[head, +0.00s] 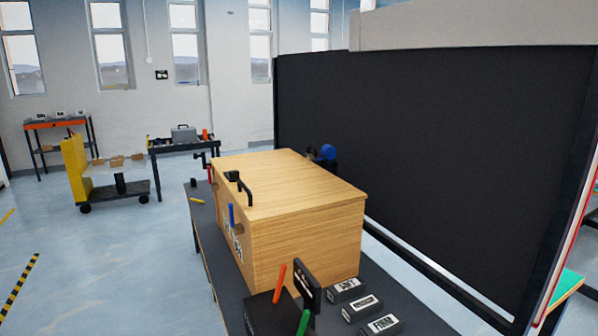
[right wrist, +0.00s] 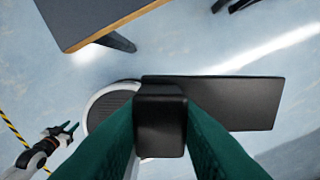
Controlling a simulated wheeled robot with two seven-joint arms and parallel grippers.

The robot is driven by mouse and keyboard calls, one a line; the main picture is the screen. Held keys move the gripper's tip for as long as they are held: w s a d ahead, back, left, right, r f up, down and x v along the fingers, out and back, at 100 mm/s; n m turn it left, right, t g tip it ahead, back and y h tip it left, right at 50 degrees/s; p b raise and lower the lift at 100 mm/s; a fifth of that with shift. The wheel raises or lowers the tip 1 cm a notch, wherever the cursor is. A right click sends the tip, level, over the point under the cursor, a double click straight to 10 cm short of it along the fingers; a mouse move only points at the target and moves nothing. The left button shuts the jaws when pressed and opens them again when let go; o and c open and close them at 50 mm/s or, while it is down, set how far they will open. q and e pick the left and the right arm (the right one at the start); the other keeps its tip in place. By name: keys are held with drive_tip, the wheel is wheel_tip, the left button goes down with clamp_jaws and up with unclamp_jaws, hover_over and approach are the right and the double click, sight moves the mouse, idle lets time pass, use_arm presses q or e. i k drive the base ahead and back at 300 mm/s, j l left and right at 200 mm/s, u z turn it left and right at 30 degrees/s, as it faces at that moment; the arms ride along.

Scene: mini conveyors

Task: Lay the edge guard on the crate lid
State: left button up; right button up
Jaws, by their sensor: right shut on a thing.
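The wooden crate (head: 303,245) stands on a dark table in the head view. Its flat light-wood lid (head: 295,185) is closed on top, with a black handle or clamp at the left edge. In the right wrist view my right gripper (right wrist: 160,125) has its teal fingers shut on a black piece, which I take as the edge guard (right wrist: 235,100). Its long flat part reaches right, above the floor and away from the table. My left gripper (right wrist: 66,129) shows small at the lower left of that view, fingers apart and empty. Neither gripper shows in the head view.
The dark table (head: 205,237) also bears several labelled dark blocks (head: 362,307) and a black holder with orange and green sticks in front of the crate. A tall black panel (head: 430,150) stands behind it. A table corner (right wrist: 90,18) shows in the wrist view.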

sight(305, 166)
drive_tip(key=j+z, duration=0.4)
drive_tip(key=j, duration=1.25)
drive_tip(key=i+j, duration=0.2)
drive_tip(key=i+j+z, duration=0.15)
drive_tip(key=j, duration=0.3)
drive_tip(key=i+j, duration=0.25)
drive_tip(key=i+j+z, duration=0.1)
drive_tip(key=j, duration=0.35)
drive_tip(key=i+j+z, duration=0.1)
drive_tip(key=i+j, duration=0.35)
drive_tip(key=j, duration=0.25)
drive_tip(key=z, duration=0.05)
